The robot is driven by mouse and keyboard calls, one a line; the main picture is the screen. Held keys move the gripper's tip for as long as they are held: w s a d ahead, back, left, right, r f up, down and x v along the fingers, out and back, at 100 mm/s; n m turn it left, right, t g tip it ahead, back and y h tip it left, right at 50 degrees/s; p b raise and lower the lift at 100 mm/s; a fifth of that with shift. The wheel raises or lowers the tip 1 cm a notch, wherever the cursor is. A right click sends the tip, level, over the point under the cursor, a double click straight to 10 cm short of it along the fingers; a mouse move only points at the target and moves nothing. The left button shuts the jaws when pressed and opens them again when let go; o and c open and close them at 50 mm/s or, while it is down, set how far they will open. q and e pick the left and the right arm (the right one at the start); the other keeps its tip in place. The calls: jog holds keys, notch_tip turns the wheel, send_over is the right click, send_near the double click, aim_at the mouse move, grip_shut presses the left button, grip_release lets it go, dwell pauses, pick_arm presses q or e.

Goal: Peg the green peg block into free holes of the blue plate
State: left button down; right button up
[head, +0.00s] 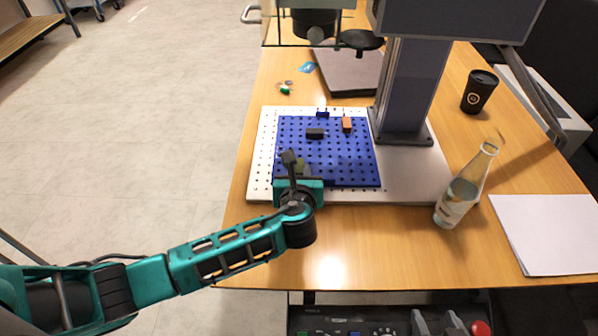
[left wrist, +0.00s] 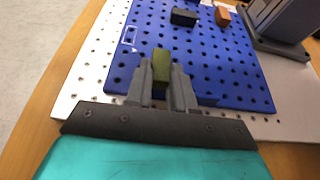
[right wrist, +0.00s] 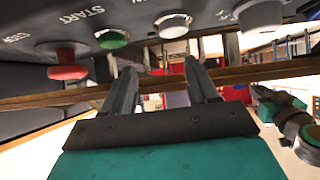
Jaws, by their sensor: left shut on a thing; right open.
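The blue plate (head: 345,165) with rows of holes lies on the white perforated base on the table. It also fills much of the left wrist view (left wrist: 225,75). My left gripper (left wrist: 160,82) is shut on the green peg block (left wrist: 161,65), over the near left part of the plate. In the head view the green block (head: 299,166) is partly hidden by the left gripper (head: 296,170). Its underside is hidden, so I cannot tell whether its pegs touch the holes. My right gripper (right wrist: 165,85) is open and empty, below a control panel, away from the plate.
The machine column (head: 412,90) stands right of the plate. A glass bottle (head: 462,190) and a dark cup (head: 479,92) stand further right.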

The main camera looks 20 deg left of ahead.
pick_arm(q)
jog(key=shift+f, duration=0.6)
pick_arm(e)
jog(key=shift+f, duration=0.15)
pick_arm(q)
jog(key=c, duration=0.9)
grip_release()
jog(key=p+v, duration=0.2)
jog(key=v, duration=1.1)
pick_arm(e)
notch_tip(320, 180, up, 3)
jog(key=shift+f, duration=0.2)
